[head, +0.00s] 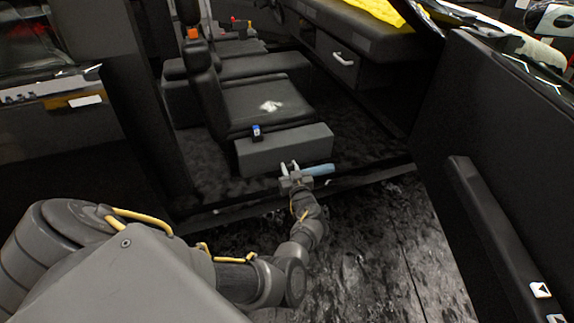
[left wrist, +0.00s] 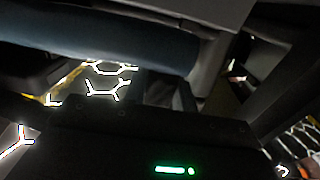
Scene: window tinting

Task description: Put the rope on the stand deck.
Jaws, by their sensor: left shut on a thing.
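My left gripper (head: 289,168) reaches in at the open car door, just in front of the front seat's base. It is shut on a light blue, elongated thing (head: 321,169) that sticks out to its right. In the left wrist view a dark blue, rounded bar (left wrist: 110,42) crosses the upper part, likely the same thing. I cannot tell if it is the rope. I cannot make out a stand deck in either view. My right gripper is not in view.
A black car seat (head: 262,102) has a white patch on its cushion and a small blue-black item (head: 256,132) at its front edge. The open door (head: 492,190) stands at the right. Yellow cloth (head: 376,11) lies on the dashboard. The dark floor is clear.

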